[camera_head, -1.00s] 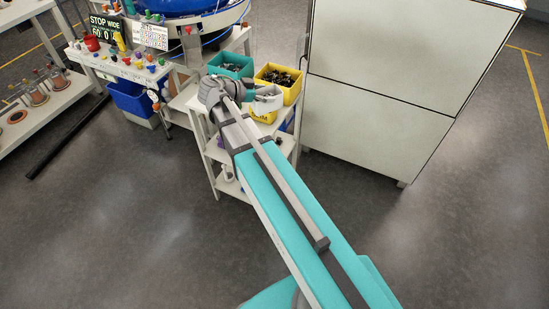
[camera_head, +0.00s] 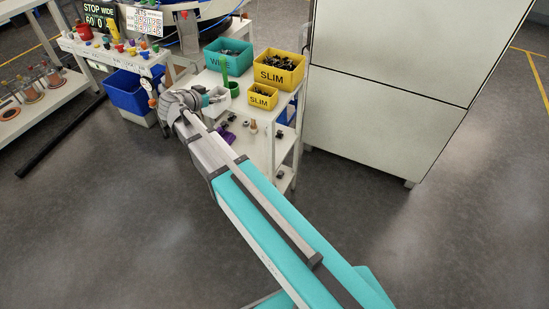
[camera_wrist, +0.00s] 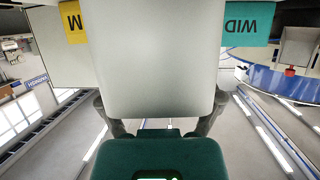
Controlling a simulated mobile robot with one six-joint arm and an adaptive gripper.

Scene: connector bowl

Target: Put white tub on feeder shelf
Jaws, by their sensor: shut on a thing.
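My gripper (camera_head: 200,99) is shut on the white tub (camera_wrist: 155,60), which fills the upper middle of the wrist view. My fingers show at both sides of the tub. In the head view only part of the tub (camera_head: 217,99) shows past my gripper, above the left edge of the white cart. Its inside cannot be seen. The blue feeder bowl (camera_head: 203,8) is at the top of the head view, with a white ledge (camera_head: 238,29) below it. I cannot tell for sure which surface is the feeder shelf.
On the cart stand a teal bin (camera_head: 229,64), a large yellow bin (camera_head: 279,74) and a small yellow bin (camera_head: 263,97). A side table (camera_head: 120,57) holds several coloured pieces. A blue bin (camera_head: 128,93) sits beneath it. A large pale cabinet (camera_head: 400,90) stands right.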

